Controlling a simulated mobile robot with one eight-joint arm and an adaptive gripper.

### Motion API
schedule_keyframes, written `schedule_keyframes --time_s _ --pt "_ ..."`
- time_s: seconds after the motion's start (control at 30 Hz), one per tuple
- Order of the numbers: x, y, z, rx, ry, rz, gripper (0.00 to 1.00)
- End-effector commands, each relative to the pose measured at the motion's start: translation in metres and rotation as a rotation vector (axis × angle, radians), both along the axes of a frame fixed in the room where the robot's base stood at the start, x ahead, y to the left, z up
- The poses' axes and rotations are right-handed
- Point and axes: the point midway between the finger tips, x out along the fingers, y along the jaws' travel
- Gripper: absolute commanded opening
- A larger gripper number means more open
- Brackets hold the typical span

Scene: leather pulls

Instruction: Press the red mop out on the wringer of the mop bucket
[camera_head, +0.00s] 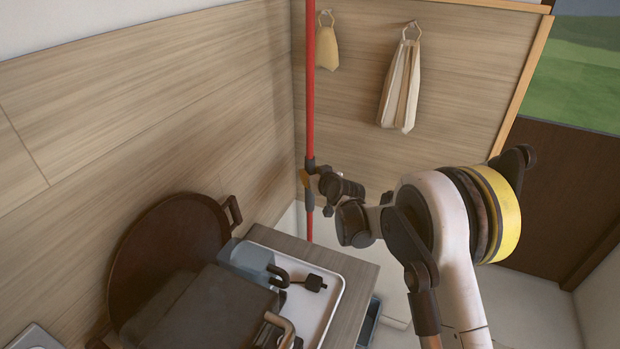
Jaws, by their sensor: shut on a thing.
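The red mop (310,70) shows only as a long red, upright handle near the wall corner; its top runs out of the picture. My gripper (309,178) is shut around the handle, at a dark section of it. The handle continues a short way below my gripper and passes out of sight behind the counter edge, so the mop head is hidden. A blue-grey edge (370,322) shows low beside the counter; it may be the mop bucket, but I cannot tell. No wringer is visible.
A yellow cloth (326,50) and a striped towel (401,88) hang behind. Floor at right is clear.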

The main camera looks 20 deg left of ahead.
Motion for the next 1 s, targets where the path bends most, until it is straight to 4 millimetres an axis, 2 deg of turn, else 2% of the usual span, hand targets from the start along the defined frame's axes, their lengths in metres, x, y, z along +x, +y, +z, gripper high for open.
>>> schedule_keyframes --time_s 0.03,0.4,0.5,0.63,1.0 --pt "0.0 0.0 0.015 0.001 -0.001 0.0 0.0" --pt "0.0 0.0 0.084 0.001 -0.001 0.0 0.0" --pt "0.0 0.0 0.098 0.001 -0.001 0.0 0.0" --pt "0.0 0.0 0.105 0.001 -0.001 0.0 0.0" --pt "0.0 0.0 0.104 0.001 -0.001 0.0 0.0"
